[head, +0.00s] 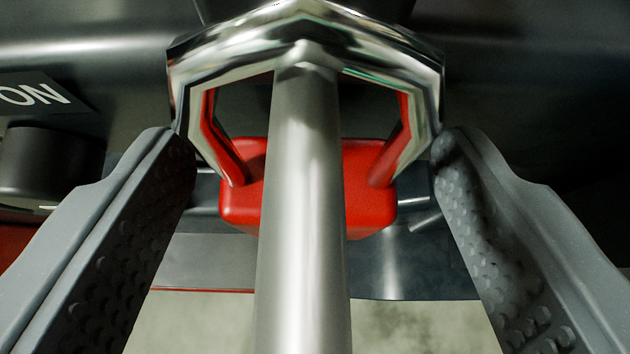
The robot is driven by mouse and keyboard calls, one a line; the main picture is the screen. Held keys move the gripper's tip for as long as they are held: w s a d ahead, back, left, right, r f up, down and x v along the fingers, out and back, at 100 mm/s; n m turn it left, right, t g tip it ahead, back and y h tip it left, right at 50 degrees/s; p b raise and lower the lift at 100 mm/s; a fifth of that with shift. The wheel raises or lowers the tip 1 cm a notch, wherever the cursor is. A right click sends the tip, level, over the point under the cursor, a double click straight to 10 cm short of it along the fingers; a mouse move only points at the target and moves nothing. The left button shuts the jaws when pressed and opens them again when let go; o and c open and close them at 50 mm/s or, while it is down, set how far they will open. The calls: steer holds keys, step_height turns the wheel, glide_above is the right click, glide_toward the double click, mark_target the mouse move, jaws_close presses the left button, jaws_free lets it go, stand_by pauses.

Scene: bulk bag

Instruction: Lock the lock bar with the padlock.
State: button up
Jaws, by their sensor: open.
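The padlock has a red body (372,208) and a thick, shiny chrome shackle (215,55). It is at the upper middle, with the shackle arching above the body. A grey metal bar (303,210), probably the lock bar, runs up the middle from the bottom edge. It crosses in front of the red body and meets the top of the shackle arch. I cannot tell whether it passes through the shackle or whether the padlock is closed. My gripper (310,138) is open, its dimpled fingers either side of the bar and their tips near the shackle's two sides.
A dark metal housing (530,70) fills the background above. A dark label reading "ON" (35,95) is at the left, above a dark round part (50,165). A grey panel (205,262) with a thin red lower edge lies behind. Pale floor (200,325) shows below.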

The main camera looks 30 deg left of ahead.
steer(key=p+v, duration=0.1)
steer(key=v, duration=1.3)
steer(key=w+d+r+m+t+h, duration=0.1)
steer(key=w+d+r+m+t, duration=0.1)
steer(key=d+r, duration=0.65)
steer(key=w+d+r+m+t+h, duration=0.1)
steer(key=w+d+r, duration=0.35)
steer(key=r, duration=0.75)
steer(key=s+d+r+m+t+h, duration=0.1)
steer(key=s+d+r+h, duration=0.1)
steer(key=s+d+r, duration=0.4)
steer(key=s+d+r+m+t+h, duration=0.1)
steer(key=s+d+r, duration=0.5)
steer(key=d+r, duration=0.7)
step_height(320, 180, up, 3)
steer(key=shift+d+r+m+t+h, duration=0.1)
steer(key=shift+d+m+t+h, duration=0.3)
steer(key=shift+m, duration=0.3)
steer(key=shift+a, duration=0.15)
